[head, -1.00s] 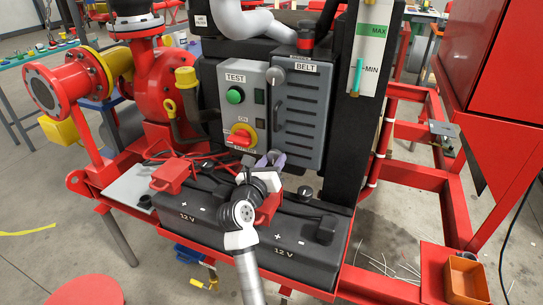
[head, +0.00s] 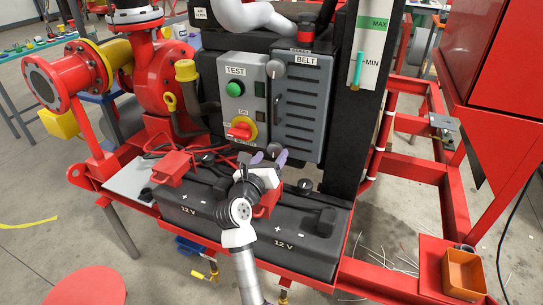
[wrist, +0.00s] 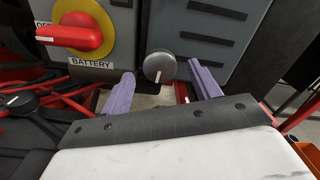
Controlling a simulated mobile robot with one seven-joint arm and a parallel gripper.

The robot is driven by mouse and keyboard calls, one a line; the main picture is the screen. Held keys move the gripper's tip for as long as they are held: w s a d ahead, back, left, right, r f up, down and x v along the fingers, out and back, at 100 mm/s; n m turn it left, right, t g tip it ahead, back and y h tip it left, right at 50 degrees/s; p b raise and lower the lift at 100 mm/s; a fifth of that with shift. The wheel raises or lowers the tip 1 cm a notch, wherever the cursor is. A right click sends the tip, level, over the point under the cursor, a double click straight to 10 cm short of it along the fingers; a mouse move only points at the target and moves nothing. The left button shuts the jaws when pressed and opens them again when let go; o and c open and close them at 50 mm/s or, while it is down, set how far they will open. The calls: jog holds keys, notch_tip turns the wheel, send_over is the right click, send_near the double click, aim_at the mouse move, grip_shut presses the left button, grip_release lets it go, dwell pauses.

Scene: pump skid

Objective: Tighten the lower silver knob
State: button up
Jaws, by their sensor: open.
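The lower silver knob (head: 274,150) is at the bottom left corner of the grey BELT cover (head: 302,105). In the wrist view the round knob (wrist: 160,67) shows a pale mark on its face. My gripper (head: 269,158) is open just in front of it. In the wrist view my gripper's purple fingers (wrist: 162,76) stand on either side of the knob, with a gap on both sides. I cannot tell how far the fingertips reach along the knob's depth. The upper silver knob (head: 275,69) is at the cover's top left corner.
A red rotary switch on a yellow disc (head: 240,129) and a green TEST button (head: 235,89) are left of the cover. Black 12 V batteries (head: 290,235) lie below, with red cables (wrist: 60,110) at left. An orange bin (head: 463,275) stands at lower right.

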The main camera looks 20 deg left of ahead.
jog(key=s+b, duration=0.1)
jog(key=s, duration=1.1)
jog(key=shift+s+a+b, duration=0.2)
jog(key=shift+b, duration=0.1)
